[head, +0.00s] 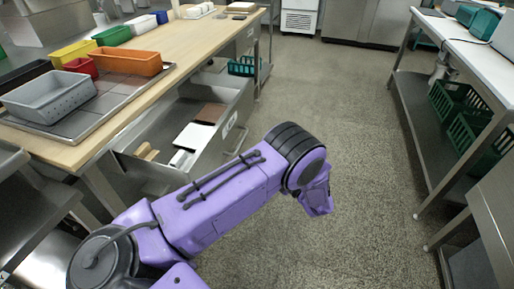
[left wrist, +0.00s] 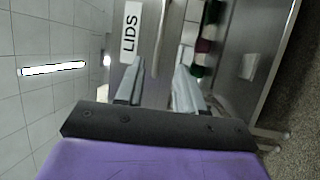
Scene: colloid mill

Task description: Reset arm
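My left arm comes in from the left in the head view, and its purple hand (head: 318,195) is over the floor, right of an open drawer (head: 195,135). The fingers cannot be made out there. In the left wrist view my left gripper (left wrist: 160,66) has its two grey fingers apart with nothing clamped between them. A metal bar handle (left wrist: 166,30) shows ahead, in line with the gap; its distance is hard to tell. A white "LIDS" label (left wrist: 131,32) is beside it. My right gripper is in neither view.
The wooden counter (head: 190,48) on the left carries a grey perforated bin (head: 50,97), an orange bin (head: 125,61) and several others. The drawer holds white and brown flat pieces. A steel table (head: 470,45) with green crates (head: 465,110) stands right. The aisle floor between is clear.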

